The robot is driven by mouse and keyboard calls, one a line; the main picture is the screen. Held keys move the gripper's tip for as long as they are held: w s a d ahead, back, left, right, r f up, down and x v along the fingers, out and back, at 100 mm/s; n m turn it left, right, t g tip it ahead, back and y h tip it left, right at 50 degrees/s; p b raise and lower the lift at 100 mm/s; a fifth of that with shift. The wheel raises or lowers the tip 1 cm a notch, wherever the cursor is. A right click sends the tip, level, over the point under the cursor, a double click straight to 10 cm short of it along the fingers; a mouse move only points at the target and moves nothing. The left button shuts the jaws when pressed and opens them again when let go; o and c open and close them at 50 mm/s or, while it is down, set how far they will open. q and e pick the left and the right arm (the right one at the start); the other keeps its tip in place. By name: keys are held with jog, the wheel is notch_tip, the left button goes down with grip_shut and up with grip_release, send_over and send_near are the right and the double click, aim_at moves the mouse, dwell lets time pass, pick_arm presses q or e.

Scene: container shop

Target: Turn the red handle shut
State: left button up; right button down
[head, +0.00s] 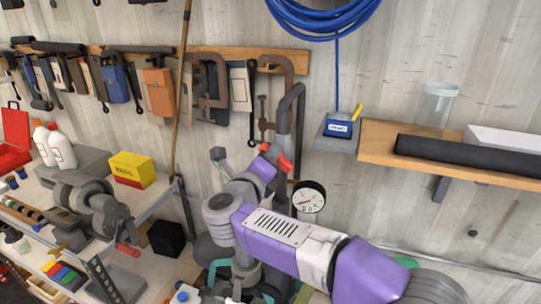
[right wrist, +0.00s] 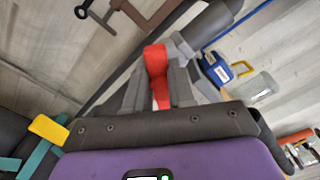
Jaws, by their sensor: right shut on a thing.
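The red handle (head: 283,161) sits on a grey pipe (head: 284,118) that runs down the wall; a round gauge (head: 308,197) is just below and to its right. My right gripper (head: 268,157) is at the handle, and my purple and grey right arm hides much of the pipe below. In the right wrist view the red handle (right wrist: 156,68) stands between the two grey fingers of my right gripper (right wrist: 160,88), which is shut on it. The handle's far end reaches past the fingertips towards the pipe. My left gripper is not in view.
A clamp (head: 272,66) and other tools hang on the wall behind the pipe. A shelf (head: 376,147) with a glass jar (head: 434,104) is to the right. A workbench (head: 152,197) with a yellow box (head: 131,169) and vise (head: 95,207) is to the left.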

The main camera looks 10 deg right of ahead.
jog(key=shift+a+f+n+p, duration=0.15)
jog(key=shift+n+p, duration=0.4)
jog(key=shift+n, duration=1.15)
jog(key=shift+a+f+n+p, duration=0.1)
jog(key=shift+f+n+p, duration=0.3)
jog(key=shift+n, duration=1.3)
jog(key=shift+r, duration=0.1)
jog(key=c, duration=1)
grip_release()
jog(key=shift+o, duration=0.2)
jog(key=b+v, duration=0.1)
jog(key=v, duration=0.6)
jog(key=shift+s+a+b, duration=0.15)
jog(key=shift+s+b, duration=0.1)
jog(key=shift+b, duration=0.15)
